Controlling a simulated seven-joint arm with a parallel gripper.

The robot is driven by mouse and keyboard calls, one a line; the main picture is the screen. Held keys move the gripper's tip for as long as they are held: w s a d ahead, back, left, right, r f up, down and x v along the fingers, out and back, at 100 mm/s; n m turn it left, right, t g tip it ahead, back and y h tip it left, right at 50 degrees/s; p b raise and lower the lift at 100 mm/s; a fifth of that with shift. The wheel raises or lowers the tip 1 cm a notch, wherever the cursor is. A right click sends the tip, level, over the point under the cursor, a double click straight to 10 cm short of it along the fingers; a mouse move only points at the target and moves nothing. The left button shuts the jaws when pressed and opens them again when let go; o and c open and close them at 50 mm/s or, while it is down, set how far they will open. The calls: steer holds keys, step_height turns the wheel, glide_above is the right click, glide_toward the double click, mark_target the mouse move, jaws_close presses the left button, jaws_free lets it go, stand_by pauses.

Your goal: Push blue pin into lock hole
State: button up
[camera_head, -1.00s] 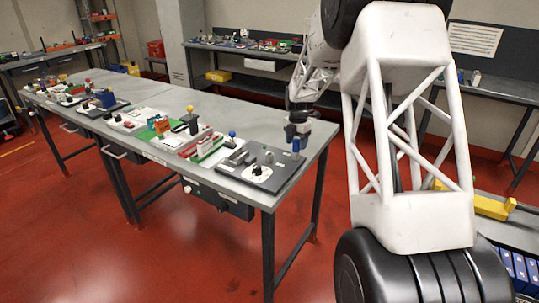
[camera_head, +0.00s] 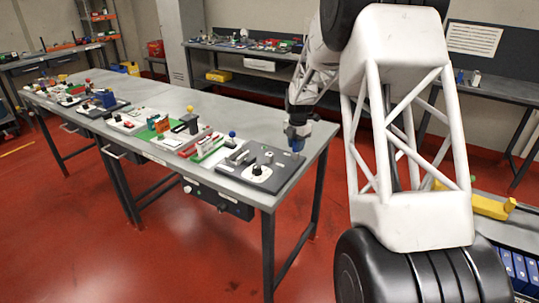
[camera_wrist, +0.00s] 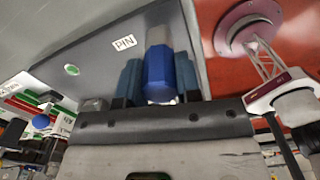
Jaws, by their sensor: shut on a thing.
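The blue pin (camera_wrist: 160,75) is faceted and sits between my two fingers in the wrist view. A paler, greyish section shows at its far end. In the head view the blue pin (camera_head: 297,146) shows as a small blue spot below my wrist, over the right end of the dark grey board (camera_head: 285,161). My gripper (camera_wrist: 159,80) is shut on the pin. The board in the wrist view (camera_wrist: 95,55) carries a white "PIN" label. The lock hole is hidden, so I cannot tell how deep the pin stands in it.
A green dot (camera_wrist: 72,69) is on the board. A black knob on a white plate (camera_head: 259,171) and grey blocks (camera_head: 238,155) stand on the board's left part. A blue-topped post (camera_head: 232,135) stands behind. The table's right edge is close to my gripper.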

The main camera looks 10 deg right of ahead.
steer(key=shift+r, duration=2.65)
stand_by(1.0)
steer(key=shift+r, duration=2.25)
steer(key=a+n, duration=0.2)
steer(key=a, duration=0.8)
steer(key=shift+w+a+r, duration=0.35)
steer(key=shift+r, duration=0.05)
steer(key=shift+f, duration=0.1)
steer(key=shift+f, duration=2.75)
